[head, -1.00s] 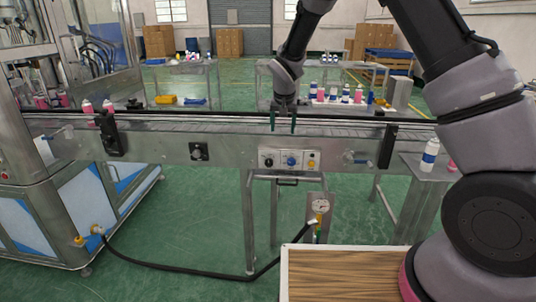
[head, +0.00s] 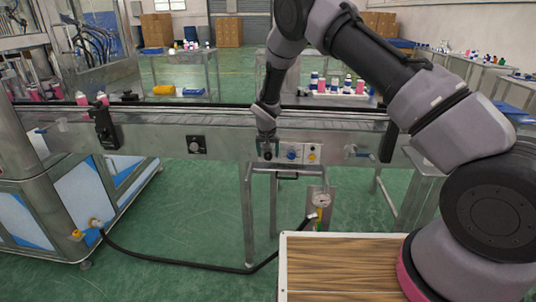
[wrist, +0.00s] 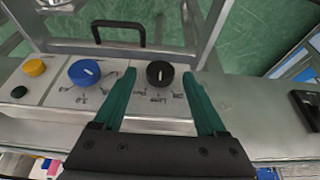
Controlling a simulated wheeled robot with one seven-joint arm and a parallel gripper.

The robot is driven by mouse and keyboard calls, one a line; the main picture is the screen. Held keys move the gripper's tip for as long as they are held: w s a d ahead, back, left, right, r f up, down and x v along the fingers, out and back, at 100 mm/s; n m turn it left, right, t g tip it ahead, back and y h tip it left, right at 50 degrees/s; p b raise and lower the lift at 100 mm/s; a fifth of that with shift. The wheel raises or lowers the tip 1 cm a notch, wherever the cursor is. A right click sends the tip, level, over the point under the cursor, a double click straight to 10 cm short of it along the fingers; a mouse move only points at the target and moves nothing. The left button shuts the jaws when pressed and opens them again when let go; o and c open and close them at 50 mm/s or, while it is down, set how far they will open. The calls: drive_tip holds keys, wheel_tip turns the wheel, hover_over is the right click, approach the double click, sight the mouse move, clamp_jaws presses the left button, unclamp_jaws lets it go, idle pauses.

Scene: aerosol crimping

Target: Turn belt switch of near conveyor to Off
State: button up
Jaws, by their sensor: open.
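The near conveyor (head: 225,141) runs across the head view with a control panel on its front side. In the wrist view the panel carries a black knob (wrist: 160,74), a blue knob (wrist: 84,72) and a yellow button (wrist: 34,67). The black knob has a pale pointer line and small print around it, partly readable. My gripper (wrist: 159,73) is open, with its green fingers on either side of the black knob; I cannot tell whether they touch it. In the head view my gripper (head: 267,153) covers the black knob, left of the blue knob (head: 292,155).
Another black knob (head: 196,145) sits farther left on the conveyor side. A metal handle (wrist: 118,27) is near the panel. A wood-topped surface (head: 340,265) stands in front. Bottles (head: 348,85) stand behind.

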drive_tip(key=shift+w+f, duration=0.15)
drive_tip(key=shift+f, duration=0.25)
clamp_jaws()
drive_tip(key=shift+a, duration=0.1)
drive_tip(key=h, duration=0.2)
drive_tip(key=n+h, duration=0.1)
drive_tip(key=h, duration=0.1)
drive_tip(key=shift+a+f, duration=0.1)
drive_tip(key=shift+a, duration=0.3)
drive_tip(key=h, duration=0.3)
drive_tip(key=n+h, duration=0.1)
drive_tip(key=h, duration=0.1)
drive_tip(key=shift+a+f, duration=0.2)
drive_tip(key=shift+a, duration=0.05)
drive_tip(key=shift+h, duration=0.3)
